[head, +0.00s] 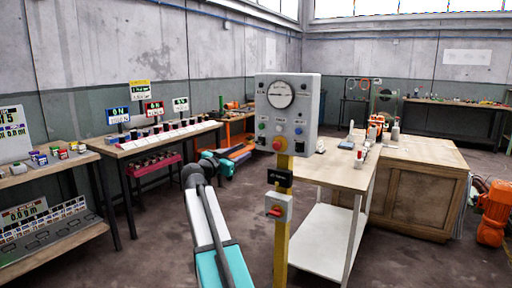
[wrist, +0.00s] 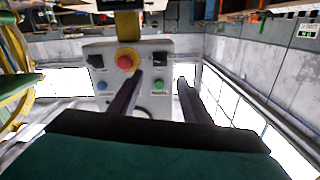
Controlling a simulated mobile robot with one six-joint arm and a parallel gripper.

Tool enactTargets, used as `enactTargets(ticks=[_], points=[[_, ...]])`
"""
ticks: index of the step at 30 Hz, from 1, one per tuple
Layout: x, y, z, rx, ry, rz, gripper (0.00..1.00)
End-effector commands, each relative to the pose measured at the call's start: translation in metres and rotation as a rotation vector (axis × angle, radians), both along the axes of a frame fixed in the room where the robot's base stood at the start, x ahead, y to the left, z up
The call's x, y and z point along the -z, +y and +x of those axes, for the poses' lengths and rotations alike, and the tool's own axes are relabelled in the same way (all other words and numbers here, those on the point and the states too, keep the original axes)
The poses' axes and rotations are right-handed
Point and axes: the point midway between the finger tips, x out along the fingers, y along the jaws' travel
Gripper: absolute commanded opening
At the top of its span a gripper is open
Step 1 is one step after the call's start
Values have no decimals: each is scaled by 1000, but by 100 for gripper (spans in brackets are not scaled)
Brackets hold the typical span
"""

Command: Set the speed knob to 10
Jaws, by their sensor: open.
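The grey control box (head: 307,100) stands on a yellow post, with a round white dial (head: 280,94) at its top. Below the dial are small controls and a red button on a yellow collar (head: 279,144). I cannot surely single out the speed knob or read its setting. The wrist view shows the box face (wrist: 101,59) upside down, with the red button (wrist: 125,63), a blue button (wrist: 102,86) and a green one (wrist: 158,85). My gripper (wrist: 159,80) is open and empty in front of the face. Its left finger covers part of the middle; the gripper base hides the dial.
A red switch on a grey box (head: 278,208) sits lower on the post. A wooden workbench (head: 335,175) stands behind it to the right. Benches with meters and displays (head: 160,138) line the left. Bare floor (head: 150,255) lies at the front left.

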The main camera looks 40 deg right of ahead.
Motion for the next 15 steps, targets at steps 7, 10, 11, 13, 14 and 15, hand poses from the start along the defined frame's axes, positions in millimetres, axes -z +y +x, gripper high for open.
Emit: enactTargets(ticks=[7,10,11,13,14,15], points=[[1,-4,1,1,1,1,44],[0,-10,3,0,1,1,44],[1,-12,4,0,1,1,44],[0,-19,6,1,2,1,44],[1,-23,6,1,2,1,44],[0,-28,7,2,2,1,44]])
